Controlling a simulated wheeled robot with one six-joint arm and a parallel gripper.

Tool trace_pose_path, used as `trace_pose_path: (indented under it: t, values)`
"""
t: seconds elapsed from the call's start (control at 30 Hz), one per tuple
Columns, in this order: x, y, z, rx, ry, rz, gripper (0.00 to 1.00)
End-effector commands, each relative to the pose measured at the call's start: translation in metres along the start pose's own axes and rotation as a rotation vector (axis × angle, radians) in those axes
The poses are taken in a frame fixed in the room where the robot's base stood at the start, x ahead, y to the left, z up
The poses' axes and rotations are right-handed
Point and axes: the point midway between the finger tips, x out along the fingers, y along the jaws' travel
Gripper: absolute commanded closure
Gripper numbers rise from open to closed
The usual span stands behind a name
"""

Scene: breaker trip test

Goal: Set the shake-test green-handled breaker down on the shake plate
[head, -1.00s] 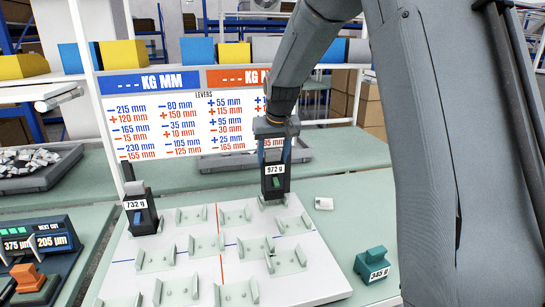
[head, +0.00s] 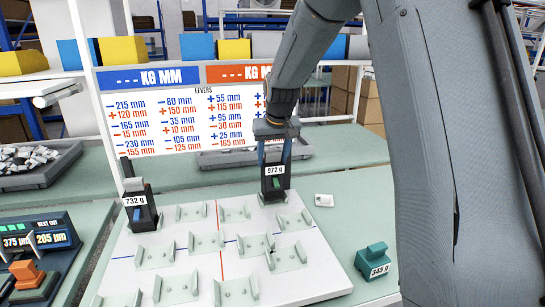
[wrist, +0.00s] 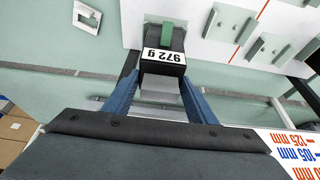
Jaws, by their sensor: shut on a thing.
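The green-handled breaker (head: 274,184) is a dark block with a white "972 g" label. It stands upright at the back right corner of the white shake plate (head: 330,262), at or just above a cradle there; I cannot tell whether it touches. My gripper (head: 275,160) comes from above and is shut on the breaker's upper part. In the wrist view the breaker (wrist: 163,58) sits between the blue fingers of my gripper (wrist: 163,85), with its green handle (wrist: 173,35) facing away. The fingers hide its sides.
A "732 g" breaker (head: 139,212) with a blue handle stands at the plate's back left. A teal "345 g" block (head: 372,262) lies on the table right of the plate. Several empty cradles cover the plate. A lettered board (head: 190,110) stands behind.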

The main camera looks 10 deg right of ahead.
Motion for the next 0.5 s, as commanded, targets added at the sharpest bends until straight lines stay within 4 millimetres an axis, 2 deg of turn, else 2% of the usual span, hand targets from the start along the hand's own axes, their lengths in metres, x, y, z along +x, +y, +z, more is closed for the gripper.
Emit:
trace_pose_path:
  t: [0.5]
  values:
    - [0.0081, 0.0, 0.0022, 0.0, 0.004, 0.0, 1.0]
